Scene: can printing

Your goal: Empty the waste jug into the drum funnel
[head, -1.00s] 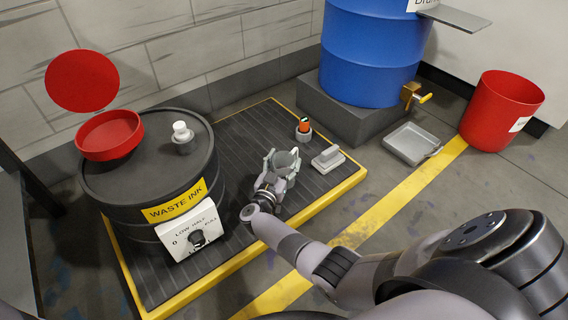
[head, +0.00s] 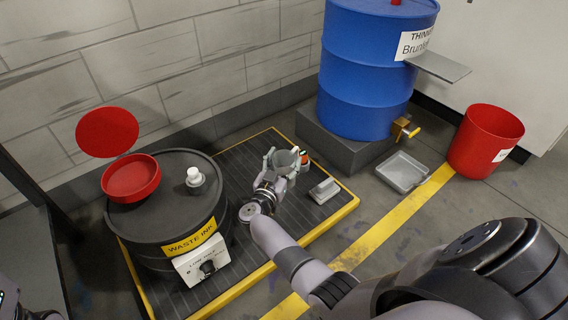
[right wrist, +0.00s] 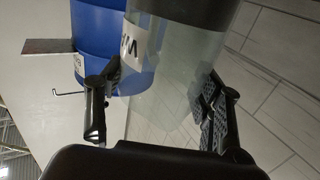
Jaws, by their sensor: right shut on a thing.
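The waste jug (head: 286,158) is a grey, see-through vessel in the head view, held above the dark pallet to the right of the drum. My right gripper (head: 283,165) is shut around its sides. In the right wrist view the jug (right wrist: 176,60) sits between the fingers, with part of a white label and a dark band at the picture's top. The red drum funnel (head: 131,179) sits on top of the black waste ink drum (head: 165,222), its round red lid (head: 107,132) raised behind it. The jug is apart from the funnel.
A white-capped fitting (head: 194,177) stands on the drum top beside the funnel. An orange-topped item (head: 304,158) and a grey block (head: 324,191) are on the pallet near the jug. The blue drum (head: 372,75), grey tray (head: 402,172) and red bin (head: 485,140) stand to the right.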

